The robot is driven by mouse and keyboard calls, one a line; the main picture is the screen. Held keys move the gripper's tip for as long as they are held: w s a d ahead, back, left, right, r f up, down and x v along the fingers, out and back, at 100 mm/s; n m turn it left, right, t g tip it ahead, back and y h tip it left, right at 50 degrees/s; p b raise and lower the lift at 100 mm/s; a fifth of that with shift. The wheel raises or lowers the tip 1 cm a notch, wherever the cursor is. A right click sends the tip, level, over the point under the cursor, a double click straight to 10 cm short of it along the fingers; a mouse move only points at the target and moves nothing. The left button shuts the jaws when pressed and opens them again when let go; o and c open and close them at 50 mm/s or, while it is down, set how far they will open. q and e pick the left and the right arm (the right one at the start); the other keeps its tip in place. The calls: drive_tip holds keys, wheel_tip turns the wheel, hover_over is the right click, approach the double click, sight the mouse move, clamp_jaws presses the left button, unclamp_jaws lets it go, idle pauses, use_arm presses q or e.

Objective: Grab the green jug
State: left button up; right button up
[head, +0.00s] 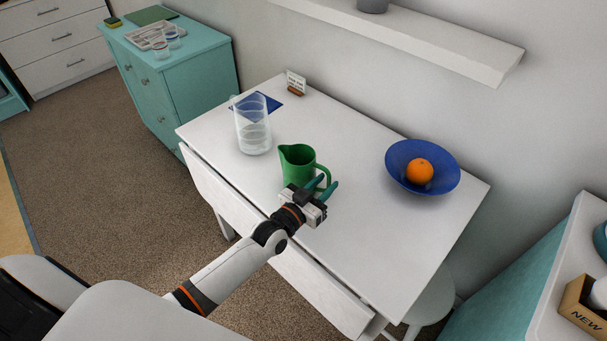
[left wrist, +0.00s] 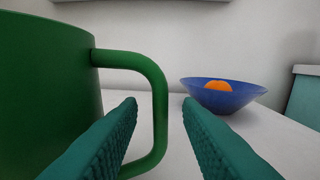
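The green jug (head: 298,167) stands upright on the white table, its spout to the left and its handle to the right. It fills the left side of the left wrist view (left wrist: 40,85). My left gripper (head: 322,186) is at the handle side of the jug, with its teal fingers open. In the left wrist view the outer bar of the handle (left wrist: 160,105) shows between the two fingers (left wrist: 159,101). The left finger lines up with the handle's opening; I see a gap to the right finger. Contact cannot be told. My right gripper is not in view.
A clear glass pitcher (head: 253,133) stands left of the jug. A blue bowl (head: 397,155) with an orange (head: 419,171) is to the right. A small sign (head: 296,83) stands at the back. The white table (head: 375,250) is clear at its front right.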

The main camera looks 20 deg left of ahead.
use_arm(q)
drive_tip(key=shift+x, duration=1.2)
drive_tip(key=shift+s, duration=0.1)
clamp_jaws()
drive_tip(key=shift+r, duration=0.15)
